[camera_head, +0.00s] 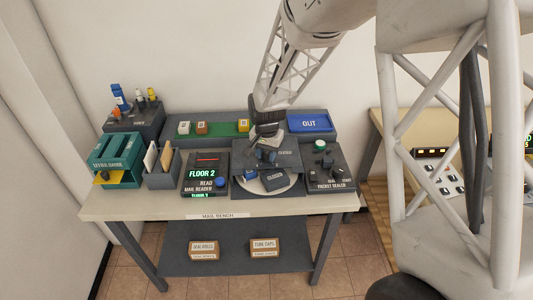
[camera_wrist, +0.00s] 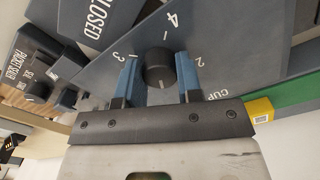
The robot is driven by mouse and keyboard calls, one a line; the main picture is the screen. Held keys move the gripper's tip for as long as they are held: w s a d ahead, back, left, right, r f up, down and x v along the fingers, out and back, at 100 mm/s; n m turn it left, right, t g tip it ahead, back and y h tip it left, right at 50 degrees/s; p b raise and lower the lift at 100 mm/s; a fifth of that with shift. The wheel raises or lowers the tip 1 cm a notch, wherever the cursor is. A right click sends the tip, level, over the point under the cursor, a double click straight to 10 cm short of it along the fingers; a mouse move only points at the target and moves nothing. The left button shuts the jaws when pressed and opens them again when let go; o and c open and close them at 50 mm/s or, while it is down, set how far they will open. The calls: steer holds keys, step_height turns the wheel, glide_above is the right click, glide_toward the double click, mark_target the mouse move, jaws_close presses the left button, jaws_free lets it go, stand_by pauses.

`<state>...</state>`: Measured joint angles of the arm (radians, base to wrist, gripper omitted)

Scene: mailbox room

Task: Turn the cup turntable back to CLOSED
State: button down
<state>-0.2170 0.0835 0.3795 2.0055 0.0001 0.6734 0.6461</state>
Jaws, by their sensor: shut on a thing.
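The cup turntable unit (camera_head: 239,186) stands on the bench, with a pale round plate (camera_head: 292,186) at its front. A dark block on the plate carries a CLOSED label (camera_head: 273,179); the label also shows in the wrist view (camera_wrist: 99,18). A black knob (camera_wrist: 160,68) sits on the unit's dark panel, with 2, 3 and 4 printed around it. My gripper (camera_wrist: 158,82) is shut on this knob, one blue finger on each side. Which number the knob points to is unclear. In the head view my gripper (camera_head: 266,153) hides the knob.
A packet sealer (camera_head: 335,180) stands close on the right, and a mail reader (camera_head: 205,172) showing FLOOR 2 on the left. A blue OUT tray (camera_head: 310,122) and a green strip (camera_head: 220,131) with small blocks lie behind. A teal holder (camera_head: 118,158) is at far left.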

mark_target(267, 154)
steer(key=shift+r+m, duration=0.1)
steer(key=shift+m, duration=1.9)
steer(key=c, duration=0.8)
jaws_free()
steer(key=shift+r, duration=3.9)
